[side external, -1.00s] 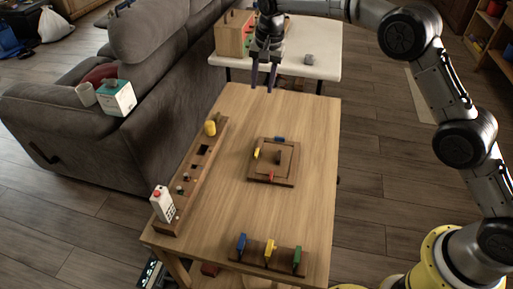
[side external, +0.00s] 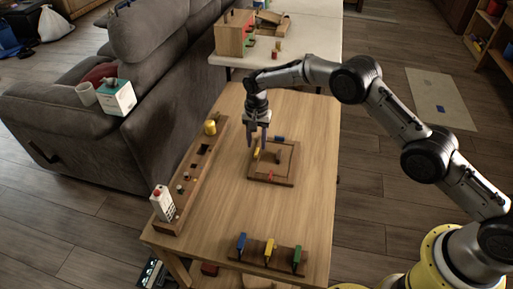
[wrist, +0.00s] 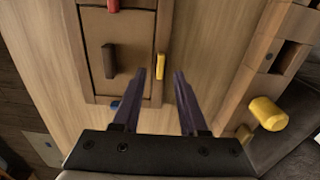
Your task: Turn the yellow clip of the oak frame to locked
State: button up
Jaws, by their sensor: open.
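The oak frame (side external: 292,166) lies flat on the wooden table, with a brown panel and a dark knob (wrist: 109,61) inside it. The yellow clip (side external: 256,153) is on the frame's left side; in the wrist view the clip (wrist: 160,66) runs along the frame's edge. A blue clip (side external: 280,138) is on the far side and a red clip (side external: 270,176) on the near side. My gripper (side external: 257,149) points down at the yellow clip, open and empty. In the wrist view the clip lies between the fingertips, slightly beyond them; contact cannot be told.
A long wooden block with holes (side external: 190,185) stands left of the frame, with a yellow cylinder (side external: 210,128) and a white carton (side external: 162,203) on it. A rack with blue, yellow and green levers (side external: 268,259) is at the near edge. The table's right side is clear.

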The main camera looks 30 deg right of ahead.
aim_at(257, 151)
jog(key=shift+f, duration=1.65)
grip_shut()
